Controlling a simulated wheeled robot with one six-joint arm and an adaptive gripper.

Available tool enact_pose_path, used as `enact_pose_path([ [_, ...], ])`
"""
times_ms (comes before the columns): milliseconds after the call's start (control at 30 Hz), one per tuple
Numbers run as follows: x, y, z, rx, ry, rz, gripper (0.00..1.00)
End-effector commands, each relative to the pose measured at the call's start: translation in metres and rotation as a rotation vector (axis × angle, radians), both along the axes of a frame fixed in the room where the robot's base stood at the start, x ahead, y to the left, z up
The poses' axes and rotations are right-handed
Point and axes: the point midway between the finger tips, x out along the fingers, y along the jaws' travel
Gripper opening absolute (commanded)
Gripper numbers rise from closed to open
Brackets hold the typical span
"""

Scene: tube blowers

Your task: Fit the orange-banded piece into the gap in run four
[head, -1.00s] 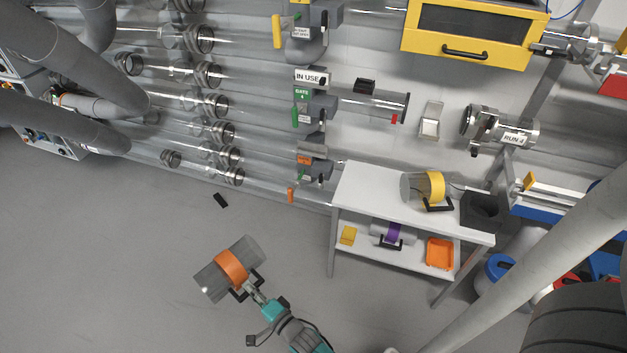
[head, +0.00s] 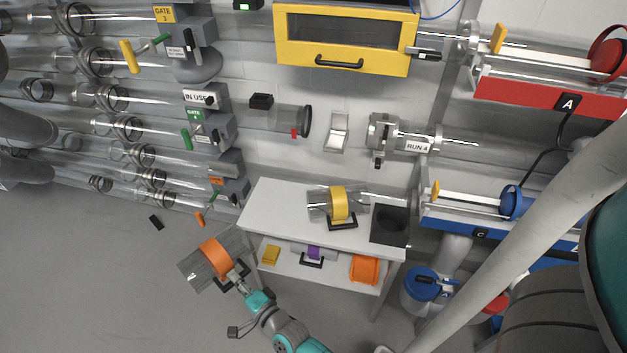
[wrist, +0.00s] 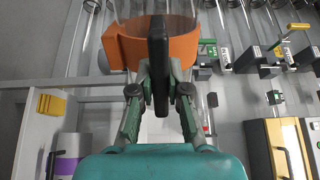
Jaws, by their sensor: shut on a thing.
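The orange-banded piece (head: 215,256) is a clear tube with a wide orange band and a black handle. My gripper (head: 238,280) is shut on its black handle and holds the piece tilted in the air, left of the white bench. In the wrist view the orange band (wrist: 150,48) fills the top middle, with the handle (wrist: 158,65) between the fingers. The gap in run four lies between the clear tube stub with a dark end ring (head: 306,121) on the left and the metal coupling (head: 381,134) beside the RUN 4 label (head: 417,146) on the right.
The white bench (head: 275,209) holds a yellow-banded tube (head: 339,204); purple-banded tube (head: 314,253) and orange tray (head: 365,269) sit on its lower shelf. A yellow-framed cabinet (head: 345,60) hangs above the gap. A small holder (head: 337,134) is on the wall in the gap.

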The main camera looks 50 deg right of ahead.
Motion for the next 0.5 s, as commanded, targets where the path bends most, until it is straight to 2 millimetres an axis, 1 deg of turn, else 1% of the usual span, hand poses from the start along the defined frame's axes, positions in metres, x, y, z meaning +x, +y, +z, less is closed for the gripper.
enact_pose_path([
  [33, 0.002, -0.004, 0.008, 0.002, -0.004, -0.015, 0.0],
  [367, 0.005, -0.029, 0.041, 0.003, -0.005, -0.104, 0.0],
  [500, 0.006, -0.042, 0.058, 0.003, -0.007, -0.154, 0.0],
])
